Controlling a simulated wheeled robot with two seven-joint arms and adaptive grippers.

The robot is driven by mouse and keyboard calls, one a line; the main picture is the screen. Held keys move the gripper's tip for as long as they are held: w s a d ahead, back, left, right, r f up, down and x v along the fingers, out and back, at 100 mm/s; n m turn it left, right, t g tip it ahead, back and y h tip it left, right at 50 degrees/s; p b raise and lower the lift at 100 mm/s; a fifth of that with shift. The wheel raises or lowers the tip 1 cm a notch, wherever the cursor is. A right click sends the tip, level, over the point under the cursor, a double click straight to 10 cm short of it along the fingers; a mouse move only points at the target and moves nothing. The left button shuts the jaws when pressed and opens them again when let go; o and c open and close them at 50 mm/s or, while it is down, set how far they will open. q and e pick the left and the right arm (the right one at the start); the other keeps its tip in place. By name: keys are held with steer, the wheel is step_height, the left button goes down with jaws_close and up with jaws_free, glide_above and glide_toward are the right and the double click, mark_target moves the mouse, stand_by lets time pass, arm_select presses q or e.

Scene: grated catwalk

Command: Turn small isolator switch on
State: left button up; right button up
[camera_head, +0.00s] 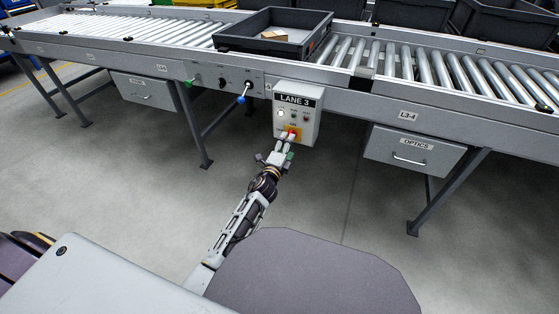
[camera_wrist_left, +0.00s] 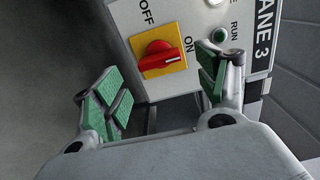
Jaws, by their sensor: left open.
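The small isolator switch (camera_wrist_left: 160,58) is a red rotary knob on a yellow plate. In the wrist view its bar lies roughly sideways. A pale mark on its right end sits just below the ON label (camera_wrist_left: 188,44); the OFF label (camera_wrist_left: 147,12) is further up and left. In the head view the switch (camera_head: 292,134) is low on the grey LANE 3 box (camera_head: 301,113). My left gripper (camera_head: 287,145) is open in front of it. Its green-padded fingers (camera_wrist_left: 163,84) stand either side of the knob, with visible gaps. My right gripper is not in view.
The box hangs on the front of a roller conveyor (camera_head: 340,88). A blue-tipped lever (camera_head: 243,96) is to its left, and an OPTICS drawer (camera_head: 412,152) is to its right. A black crate (camera_head: 230,42) sits on the rollers. The floor below is open between the legs.

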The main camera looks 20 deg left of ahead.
arm_select(q)
steer(key=s, duration=0.7)
steer(key=shift+s, duration=0.4)
steer(key=shift+a, duration=0.1)
stand_by(0.5)
